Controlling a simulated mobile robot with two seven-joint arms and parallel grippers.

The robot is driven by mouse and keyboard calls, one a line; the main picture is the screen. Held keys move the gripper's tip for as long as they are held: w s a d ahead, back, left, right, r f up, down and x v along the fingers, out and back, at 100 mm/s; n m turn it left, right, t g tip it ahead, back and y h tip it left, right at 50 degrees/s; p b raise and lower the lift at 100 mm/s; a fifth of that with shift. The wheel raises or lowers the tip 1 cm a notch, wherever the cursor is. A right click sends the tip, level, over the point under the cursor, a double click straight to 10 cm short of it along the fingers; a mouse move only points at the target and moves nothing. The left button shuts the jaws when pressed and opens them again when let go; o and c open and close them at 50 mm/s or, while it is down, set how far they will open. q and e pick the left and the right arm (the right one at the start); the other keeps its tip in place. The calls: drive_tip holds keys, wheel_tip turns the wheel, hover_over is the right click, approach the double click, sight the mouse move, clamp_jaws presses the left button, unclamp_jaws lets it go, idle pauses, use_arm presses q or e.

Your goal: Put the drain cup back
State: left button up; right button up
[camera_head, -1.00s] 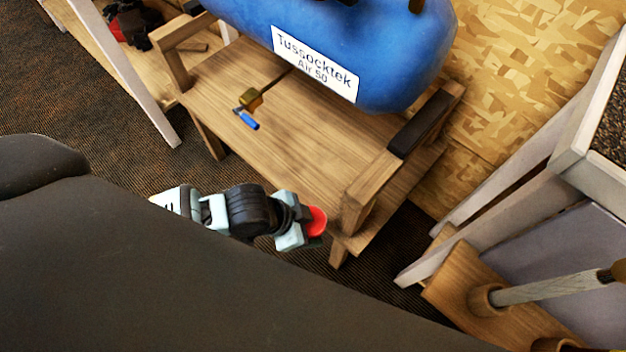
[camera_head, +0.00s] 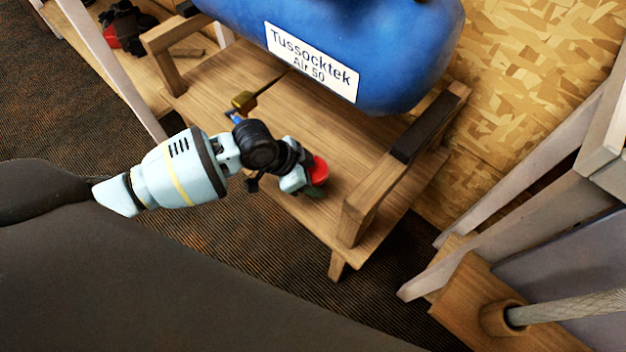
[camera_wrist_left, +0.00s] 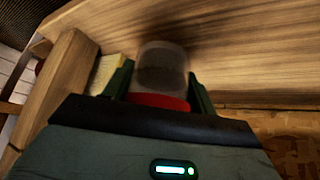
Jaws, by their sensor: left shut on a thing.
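The drain cup (camera_head: 319,170) shows as a red piece at the tip of my left gripper (camera_head: 300,182), above the right part of the wooden stand's lower board. In the left wrist view the cup (camera_wrist_left: 162,68) has a clear, dark-looking body with a red band, and sits between the green fingers of the left gripper (camera_wrist_left: 160,92), which are shut on it. The blue tank (camera_head: 370,50) rests over the stand (camera_head: 300,120). A brass valve (camera_head: 243,101) hangs from a rod under the tank. Its blue lever is partly hidden by my arm. My right gripper is out of view.
The stand's right end frame (camera_head: 378,185) rises close to the cup. A white-legged bench (camera_head: 500,225) and a wooden holder (camera_head: 470,305) with a shaft in it stand at the lower right. Dark carpet (camera_head: 255,255) lies in front of the stand.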

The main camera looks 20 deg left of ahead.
sight(313, 177)
use_arm(q)
drive_tip(key=shift+w+a, duration=0.25)
drive_tip(key=shift+w, duration=0.35)
drive_tip(key=shift+f+b, duration=0.8)
drive_tip(key=shift+f, duration=1.1)
drive_tip(key=shift+r, duration=0.1)
drive_tip(key=o, duration=1)
drive_tip(key=shift+o, duration=0.2)
